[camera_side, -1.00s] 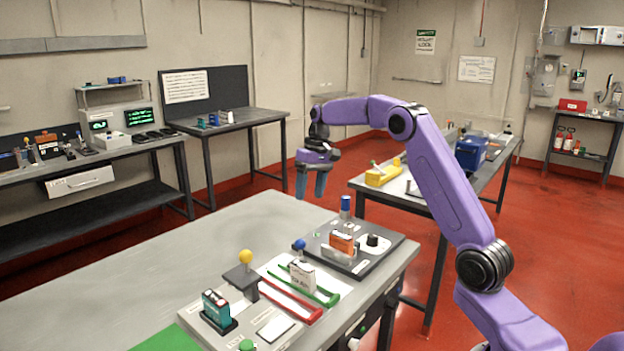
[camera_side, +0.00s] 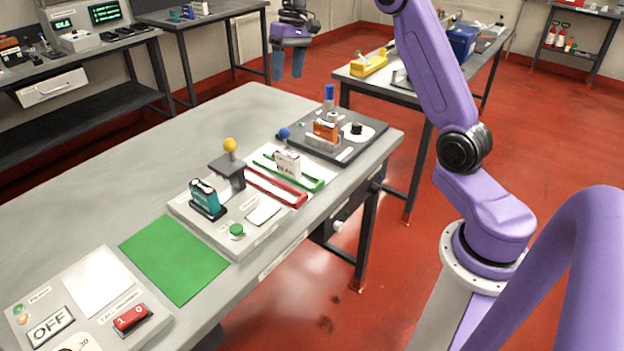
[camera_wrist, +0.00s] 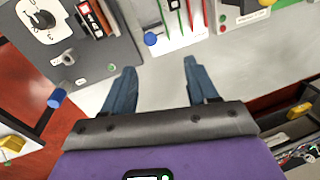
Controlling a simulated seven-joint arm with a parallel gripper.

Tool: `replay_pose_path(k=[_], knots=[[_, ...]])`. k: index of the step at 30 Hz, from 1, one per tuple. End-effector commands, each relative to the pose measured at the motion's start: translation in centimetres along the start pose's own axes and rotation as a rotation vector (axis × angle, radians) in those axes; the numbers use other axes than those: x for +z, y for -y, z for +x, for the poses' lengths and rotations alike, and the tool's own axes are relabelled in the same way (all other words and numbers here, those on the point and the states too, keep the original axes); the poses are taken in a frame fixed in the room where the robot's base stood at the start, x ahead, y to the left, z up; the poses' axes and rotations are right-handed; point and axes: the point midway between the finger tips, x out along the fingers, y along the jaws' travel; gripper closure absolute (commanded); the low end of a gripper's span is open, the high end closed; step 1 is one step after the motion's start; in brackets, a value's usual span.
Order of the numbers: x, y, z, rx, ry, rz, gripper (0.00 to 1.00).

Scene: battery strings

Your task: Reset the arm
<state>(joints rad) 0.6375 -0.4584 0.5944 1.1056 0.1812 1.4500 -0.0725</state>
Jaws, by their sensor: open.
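My gripper (camera_side: 288,65) hangs with its blue fingers pointing down, near the far edge of the grey workbench (camera_side: 250,100) in the side view. In the wrist view my gripper (camera_wrist: 160,88) shows two blue fingers wide apart with nothing between them. My purple arm reaches over from the right side of the bench. The upper part of the arm is cut off by the top of the side view.
The bench carries a dark panel with an orange battery (camera_side: 326,130), a white battery (camera_side: 288,162) by red and green rails, a teal battery (camera_side: 205,196), a green mat (camera_side: 174,258) and a switch panel (camera_side: 88,300). Blue-topped (camera_side: 329,95) and yellow-topped (camera_side: 230,146) posts stand up.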

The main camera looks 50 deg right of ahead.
Motion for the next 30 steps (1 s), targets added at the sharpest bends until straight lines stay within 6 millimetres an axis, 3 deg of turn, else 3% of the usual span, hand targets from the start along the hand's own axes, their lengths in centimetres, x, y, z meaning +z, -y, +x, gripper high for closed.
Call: replay_pose_path(k=[1,6,9,15,22,30], knots=[[1.0,2.1,0.1,0.005,0.006,-0.045,0.42],[5.8,8.5,1.2,0.033,0.032,-0.210,0.42],[9.2,11.6,1.9,0.048,0.043,-0.309,0.42],[17.1,15.7,3.4,0.078,0.062,-0.515,0.42],[26.7,17.1,5.2,0.105,0.075,-0.758,0.42],[36.7,14.5,7.5,0.127,0.084,-1.045,0.42]])
